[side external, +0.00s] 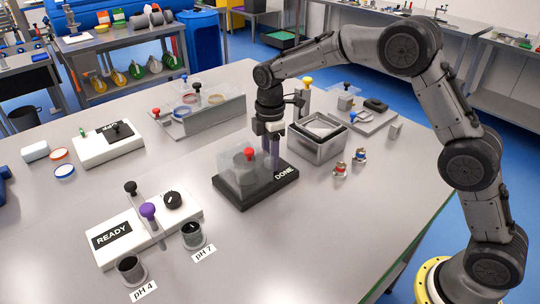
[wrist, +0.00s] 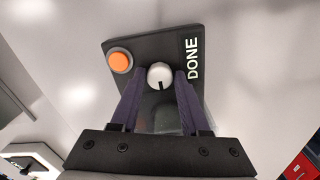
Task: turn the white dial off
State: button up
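The white dial (wrist: 160,75) sits on a black base marked DONE (wrist: 193,62) in the wrist view. Its black mark points down toward my gripper in that view. My gripper (wrist: 160,78) is open, with one purple finger on each side of the dial and a thin gap showing. An orange button (wrist: 120,61) stands to the left of the dial. In the side view my gripper (side external: 271,168) points down over the black base (side external: 257,199), and the dial is hidden there. A clear box-like part with a red knob (side external: 250,153) stands beside the fingers.
A white READY unit (side external: 148,228) with a black dial (side external: 172,200) and black and purple knobs stands front left. Two dark cups stand by pH labels. A metal bin (side external: 318,148) and two small jars stand right of my gripper. The front right table is clear.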

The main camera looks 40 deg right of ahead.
grip_shut()
jog(key=shift+m, duration=2.3)
jog(key=shift+o, duration=2.3)
grip_release()
